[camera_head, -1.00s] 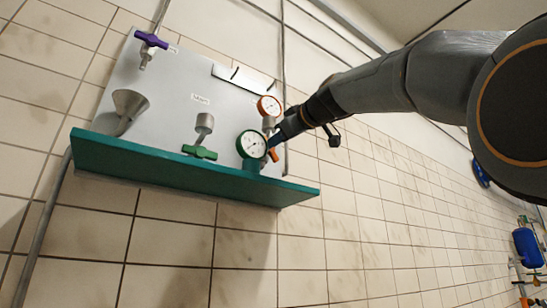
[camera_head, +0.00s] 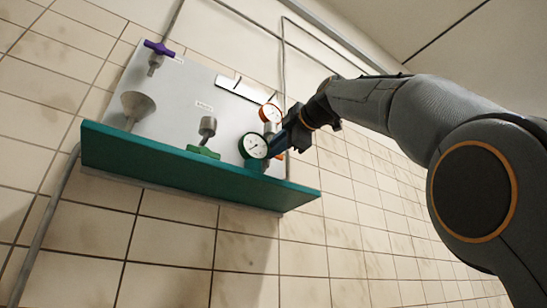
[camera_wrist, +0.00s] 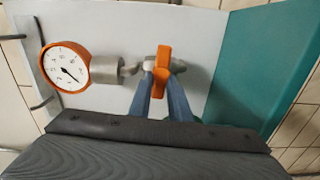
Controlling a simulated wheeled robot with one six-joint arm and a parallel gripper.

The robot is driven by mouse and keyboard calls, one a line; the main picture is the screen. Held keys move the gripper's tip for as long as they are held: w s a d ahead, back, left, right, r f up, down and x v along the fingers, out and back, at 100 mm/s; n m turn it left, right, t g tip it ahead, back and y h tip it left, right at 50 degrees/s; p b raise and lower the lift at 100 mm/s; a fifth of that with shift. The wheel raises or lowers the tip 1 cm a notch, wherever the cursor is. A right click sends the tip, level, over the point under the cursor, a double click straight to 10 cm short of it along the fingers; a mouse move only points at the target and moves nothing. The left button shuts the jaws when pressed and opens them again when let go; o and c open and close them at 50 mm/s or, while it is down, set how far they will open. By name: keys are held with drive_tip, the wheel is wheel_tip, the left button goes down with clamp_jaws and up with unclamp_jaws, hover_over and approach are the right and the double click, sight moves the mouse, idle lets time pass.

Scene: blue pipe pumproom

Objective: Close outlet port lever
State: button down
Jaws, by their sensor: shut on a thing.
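In the wrist view an orange lever (camera_wrist: 161,72) sits on a metal fitting to the right of an orange-rimmed gauge (camera_wrist: 66,67). The lever runs up and down in that picture, across the line of the fitting. The blue fingers of my gripper (camera_wrist: 163,84) are on both sides of it, shut on it. In the head view my gripper (camera_head: 277,149) reaches in from the right beside the green-rimmed gauge (camera_head: 254,146) and hides the orange lever. The orange-rimmed gauge (camera_head: 270,113) shows above it.
A grey panel (camera_head: 175,110) on the tiled wall carries a purple lever (camera_head: 160,48), a funnel (camera_head: 136,106) and a green lever (camera_head: 204,152). A teal ledge (camera_head: 180,167) juts out below. A thin pipe (camera_head: 285,70) runs up the wall behind my arm.

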drive_tip(key=shift+f+n, duration=0.1)
drive_tip(key=shift+n, duration=0.4)
drive_tip(key=c, duration=1.6)
unclamp_jaws()
drive_tip(key=shift+c, duration=0.2)
drive_tip(key=b+v, duration=0.2)
drive_tip(key=v, duration=0.5)
drive_tip(key=shift+s+d+b, duration=0.2)
drive_tip(key=shift+s+b, duration=0.1)
drive_tip(key=shift+a, duration=0.1)
